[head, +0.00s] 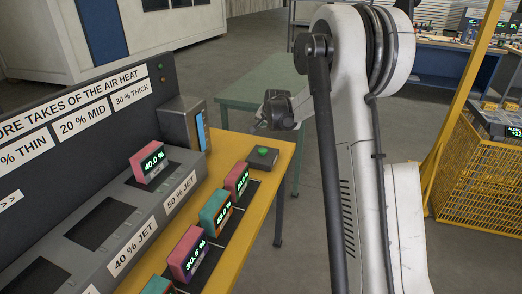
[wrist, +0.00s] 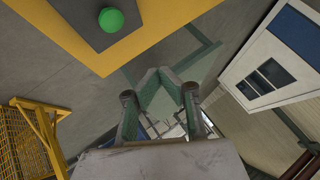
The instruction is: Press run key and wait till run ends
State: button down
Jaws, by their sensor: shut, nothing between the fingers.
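The run key looks to be the green button (head: 263,152) on a small dark box at the far right corner of the yellow bench (head: 283,150). The wrist view shows the green button (wrist: 111,19) at the top left, on its dark plate. My gripper (head: 279,110) appears in the head view as a dark shape beyond the bench corner, partly hidden by my arm. In the wrist view my gripper (wrist: 164,75) has its fingertips together with nothing between them. The button lies apart from the fingertips, up and to the left.
A pink block reading 40.0 % (head: 153,163) sits in the 50 % JET slot of the grey machine (head: 120,225). Several display blocks stand along the bench, including a pink one reading 30.5 % (head: 187,254). A small screen (head: 201,130) stands behind. A yellow cage (head: 480,185) is at right.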

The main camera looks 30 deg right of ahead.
aim_at(263, 149)
jog(key=shift+w+d+f, duration=0.45)
jog(key=shift+w+f, duration=0.1)
jog(key=shift+f, duration=0.1)
jog(key=shift+f, duration=0.1)
notch_tip(263, 149, down, 8)
jog(key=b, duration=0.4)
jog(key=shift+f+b, duration=0.35)
jog(key=shift+f, duration=0.1)
dwell(1.1)
jog(key=shift+f+b, duration=0.3)
jog(key=shift+b, duration=0.1)
